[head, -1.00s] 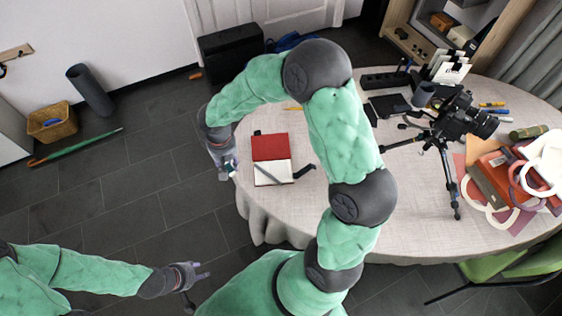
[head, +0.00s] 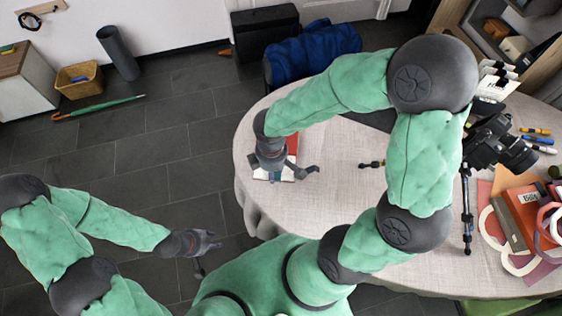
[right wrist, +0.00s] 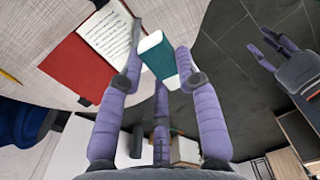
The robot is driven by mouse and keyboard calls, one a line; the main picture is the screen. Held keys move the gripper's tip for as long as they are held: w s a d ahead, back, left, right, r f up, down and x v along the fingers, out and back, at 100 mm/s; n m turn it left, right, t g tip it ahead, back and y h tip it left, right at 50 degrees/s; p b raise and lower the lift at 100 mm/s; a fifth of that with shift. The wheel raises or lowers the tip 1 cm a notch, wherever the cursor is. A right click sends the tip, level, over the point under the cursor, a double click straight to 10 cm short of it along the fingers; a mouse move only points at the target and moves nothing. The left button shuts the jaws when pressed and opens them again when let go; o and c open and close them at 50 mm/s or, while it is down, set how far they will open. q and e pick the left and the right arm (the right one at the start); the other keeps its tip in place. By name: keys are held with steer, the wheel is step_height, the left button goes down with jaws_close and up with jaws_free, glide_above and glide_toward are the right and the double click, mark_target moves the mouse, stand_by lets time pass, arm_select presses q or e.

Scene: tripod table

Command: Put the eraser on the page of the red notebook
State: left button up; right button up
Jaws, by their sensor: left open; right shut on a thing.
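The red notebook (right wrist: 82,62) lies open on the table. Its red side and white written page (right wrist: 106,32) show in the right wrist view. In the head view the notebook (head: 292,145) is partly covered by my right gripper (head: 270,168), which hangs over its left part. My right gripper (right wrist: 160,62) is shut on the eraser (right wrist: 158,60), a teal block with a white band, held between its fingertips. The eraser appears just beside the page in the right wrist view; its height is unclear. My left gripper (head: 205,248) is open and empty, low off the table's left side.
The round table (head: 330,225) has bare cloth right of the notebook. A camera on a tripod (head: 490,145) stands at the right, beside a red box file (head: 525,210) and rings.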

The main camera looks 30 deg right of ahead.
steer(key=w+d+f+b, duration=0.1)
steer(key=w+d+f, duration=0.2)
steer(key=w+d+f+b, duration=0.1)
steer(key=w+d+f, duration=0.2)
steer(key=shift+d+f+b, duration=0.25)
steer(key=shift+f+b, duration=0.15)
steer(key=shift+w+d+f+b, duration=0.3)
steer(key=shift+w+d+f, duration=0.25)
steer(key=shift+f, duration=0.25)
step_height(320, 180, down, 3)
steer(key=shift+f+b, duration=0.1)
steer(key=shift+b, duration=0.8)
steer(key=o, duration=1)
steer(key=shift+o, duration=0.2)
